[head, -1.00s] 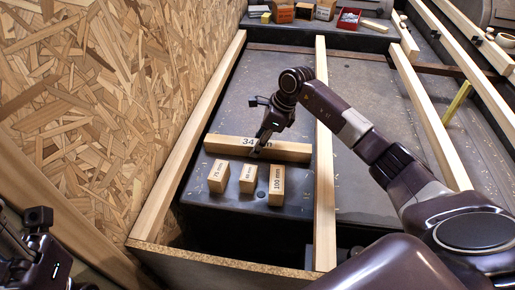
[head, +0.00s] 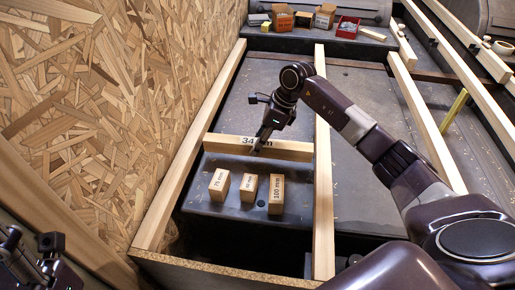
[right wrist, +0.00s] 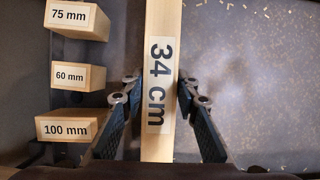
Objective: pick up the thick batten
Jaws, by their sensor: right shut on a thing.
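The thick batten (head: 224,144) is a pale wooden bar labelled 34 cm. It lies crosswise between two long wooden rails in the head view. It runs upright through the right wrist view (right wrist: 162,30). My right gripper (head: 261,142) is shut on it near its middle, one finger on each side; the fingers (right wrist: 160,88) flank the label in the right wrist view. The batten seems raised slightly off the dark floor, though the gap under it is hard to see. My left gripper (head: 35,265) shows partly at the bottom left, away from the batten; its jaws are unclear.
Three small blocks stand in front of the batten: 75 mm (head: 219,185), 60 mm (head: 248,188) and 100 mm (head: 276,195). Long rails (head: 325,190) and (head: 195,145) flank the area. A chipboard wall (head: 110,90) is at left. A red box (head: 346,28) stands at the back.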

